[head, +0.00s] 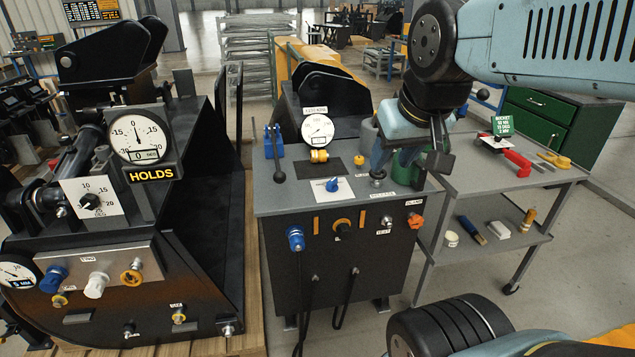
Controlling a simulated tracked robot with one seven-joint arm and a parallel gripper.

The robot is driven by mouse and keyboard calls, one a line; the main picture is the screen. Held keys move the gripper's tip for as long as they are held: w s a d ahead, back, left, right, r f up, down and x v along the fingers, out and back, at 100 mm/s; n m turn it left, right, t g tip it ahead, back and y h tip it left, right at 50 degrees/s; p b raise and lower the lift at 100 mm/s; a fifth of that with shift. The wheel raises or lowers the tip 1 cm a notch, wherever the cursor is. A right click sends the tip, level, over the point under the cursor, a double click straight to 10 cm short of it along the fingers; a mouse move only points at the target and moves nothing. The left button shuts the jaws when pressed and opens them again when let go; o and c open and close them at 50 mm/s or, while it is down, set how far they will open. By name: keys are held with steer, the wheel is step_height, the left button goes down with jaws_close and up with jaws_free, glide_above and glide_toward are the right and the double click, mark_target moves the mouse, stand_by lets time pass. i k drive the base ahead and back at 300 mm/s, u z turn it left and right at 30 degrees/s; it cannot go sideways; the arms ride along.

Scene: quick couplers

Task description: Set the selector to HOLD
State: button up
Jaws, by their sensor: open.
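A small blue knob (333,184) sits on a white plate (322,194) on top of the grey bench (280,200); it looks like the selector. The plate's markings are too small to read, so I cannot tell the knob's setting. My gripper (407,163) is open above the right part of the bench top, to the right of the knob and apart from it. A small metal knob (377,178) stands below its left finger. Part of the bench's back right is hidden behind my gripper.
The left machine (200,190) carries a dial and a "HOLDS" sign (153,175). A side table (500,180) stands right.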

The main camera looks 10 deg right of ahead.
mark_target(331, 185)
steer(key=z, duration=0.15)
steer(key=i, duration=0.85)
steer(key=u, duration=0.05)
